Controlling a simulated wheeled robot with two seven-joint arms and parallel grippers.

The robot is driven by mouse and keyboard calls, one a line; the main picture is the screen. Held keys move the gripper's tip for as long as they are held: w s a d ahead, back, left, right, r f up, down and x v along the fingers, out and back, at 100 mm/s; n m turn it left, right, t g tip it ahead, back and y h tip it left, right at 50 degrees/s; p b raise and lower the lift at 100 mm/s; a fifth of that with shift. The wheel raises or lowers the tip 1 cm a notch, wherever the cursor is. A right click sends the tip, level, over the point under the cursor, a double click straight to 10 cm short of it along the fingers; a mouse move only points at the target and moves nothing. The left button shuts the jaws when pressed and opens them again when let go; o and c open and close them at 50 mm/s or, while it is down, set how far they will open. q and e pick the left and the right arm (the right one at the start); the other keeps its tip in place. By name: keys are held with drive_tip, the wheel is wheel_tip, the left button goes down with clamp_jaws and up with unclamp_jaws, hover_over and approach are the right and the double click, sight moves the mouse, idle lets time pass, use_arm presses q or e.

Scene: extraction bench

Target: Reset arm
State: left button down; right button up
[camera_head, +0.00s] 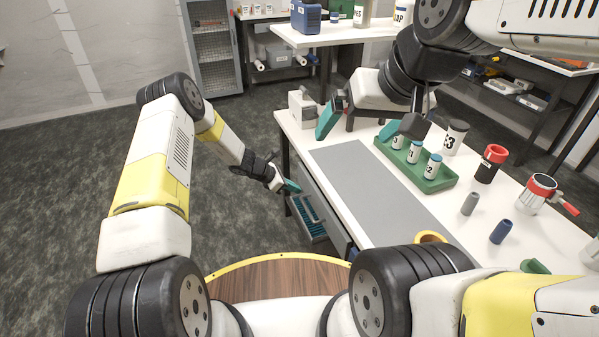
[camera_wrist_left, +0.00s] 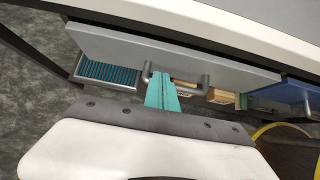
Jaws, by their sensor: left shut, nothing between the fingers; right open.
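My left gripper (camera_head: 292,186) is low beside the bench, in front of the grey drawer (camera_head: 322,196). In the left wrist view its teal fingers (camera_wrist_left: 162,92) are together and empty, overlapping the bar handle (camera_wrist_left: 205,80) on the grey drawer front (camera_wrist_left: 150,55); whether they touch it I cannot tell. My right gripper (camera_head: 361,124) is open above the bench, its teal fingers wide apart, near the green rack (camera_head: 436,184). Nothing shows between its fingers.
The rack holds several white vials with teal caps (camera_head: 415,151). A white jar (camera_head: 455,137), a black red-topped jar (camera_head: 489,164) and small cylinders stand on the right.

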use_arm(q)
drive_tip(key=s+a+r+m+y, duration=0.1)
drive_tip(key=s+a+r+m, duration=0.25)
drive_tip(key=r, duration=0.75)
drive_tip(key=s+a+r+m, duration=0.3)
drive_tip(key=s+r+m, duration=0.1)
drive_tip(key=r, duration=0.8)
drive_tip(key=s+a+r+m+y, duration=0.1)
drive_tip(key=s+a+r+m, duration=0.3)
drive_tip(key=r, duration=0.7)
drive_tip(key=s+a+r+m+t+y, duration=0.1)
drive_tip(key=s+a+r+m, duration=0.2)
drive_tip(key=s, duration=0.5)
drive_tip(key=s+a+r+m+t+y, duration=0.1)
drive_tip(key=s+a+r+m+y, duration=0.1)
drive_tip(key=s, duration=0.6)
drive_tip(key=s+a+r+m+t+y, duration=0.1)
drive_tip(key=s+a+r+m, duration=0.3)
drive_tip(key=s+r, duration=0.3)
drive_tip(key=shift+s+a+m+t, duration=0.2)
drive_tip(key=shift+s+m+t, duration=0.2)
drive_tip(key=shift+s+m, duration=0.25)
